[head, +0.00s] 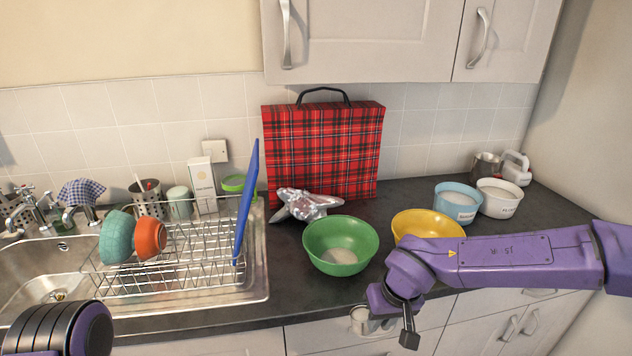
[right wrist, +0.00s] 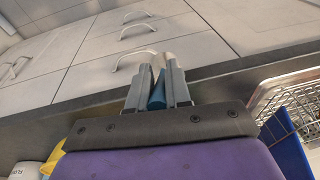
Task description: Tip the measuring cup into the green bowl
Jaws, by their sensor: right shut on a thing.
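The green bowl (head: 322,255) stands upright on the dark counter near its front edge, with something white in its bottom. The small measuring cup (head: 359,322) shows in the head view just in front of the counter edge, below and slightly right of the bowl, apart from it. My right gripper is shut on the cup's handle; the right wrist view shows the gripper (right wrist: 158,90) with the blue handle (right wrist: 157,92) between its fingers. The cup's contents and exact tilt are unclear. My left arm shows at the lower left, but its gripper is out of view.
A yellow bowl (head: 425,222) stands right of the green bowl, partly behind my right arm. Crumpled foil (head: 305,204) lies behind. A dish rack (head: 185,265) with a blue board (head: 246,205) stands left. Blue (head: 457,207) and white (head: 500,203) tubs stand at the right.

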